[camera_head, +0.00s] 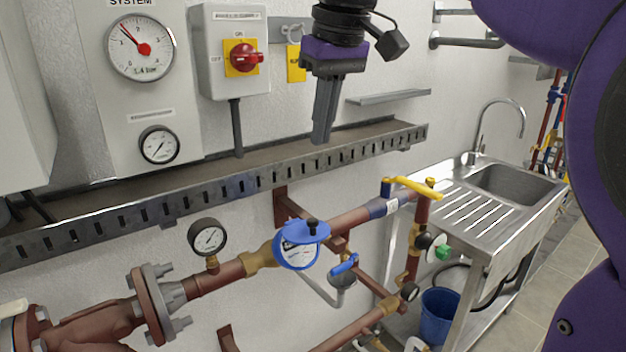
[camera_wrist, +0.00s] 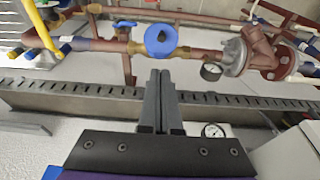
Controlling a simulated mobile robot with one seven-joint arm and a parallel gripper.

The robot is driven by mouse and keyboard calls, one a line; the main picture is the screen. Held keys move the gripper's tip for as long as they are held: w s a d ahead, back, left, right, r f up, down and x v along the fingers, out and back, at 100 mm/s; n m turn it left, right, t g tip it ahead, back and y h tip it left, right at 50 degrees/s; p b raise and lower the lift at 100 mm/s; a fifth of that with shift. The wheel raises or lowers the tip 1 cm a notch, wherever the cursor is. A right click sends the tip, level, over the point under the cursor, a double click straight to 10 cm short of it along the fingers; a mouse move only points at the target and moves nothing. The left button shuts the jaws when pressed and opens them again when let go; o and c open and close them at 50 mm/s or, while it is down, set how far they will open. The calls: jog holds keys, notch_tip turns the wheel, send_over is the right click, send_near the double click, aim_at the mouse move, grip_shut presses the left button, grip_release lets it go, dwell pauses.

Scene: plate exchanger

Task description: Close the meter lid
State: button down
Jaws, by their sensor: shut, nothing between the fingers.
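The round meter (camera_head: 297,256) is set in the copper pipe in the lower middle of the head view, with a blue rim and a white dial that shows. Its blue lid (camera_head: 311,232) is raised and tilted over the upper part of the dial. In the wrist view the blue lid (camera_wrist: 160,41) shows as a disc at the top, and most of the dial is hidden. My gripper (camera_head: 321,138) points down above and behind the meter, near the slotted tray, apart from the lid. Its fingers (camera_wrist: 160,76) are together and empty.
A slotted metal cable tray (camera_head: 215,188) runs along the wall below my gripper. A pressure gauge (camera_head: 208,237) stands left of the meter, and a blue-handled valve (camera_head: 345,265) sits right of it. A yellow-handled valve (camera_head: 415,186) and a sink (camera_head: 508,185) are farther right.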

jog(key=b, duration=0.3)
send_near(311, 219)
jog(key=x, duration=0.5)
jog(key=shift+w+a+f, duration=0.1)
jog(key=shift+w+f, duration=0.1)
jog(key=shift+w, duration=0.05)
jog(key=shift+f, duration=0.6)
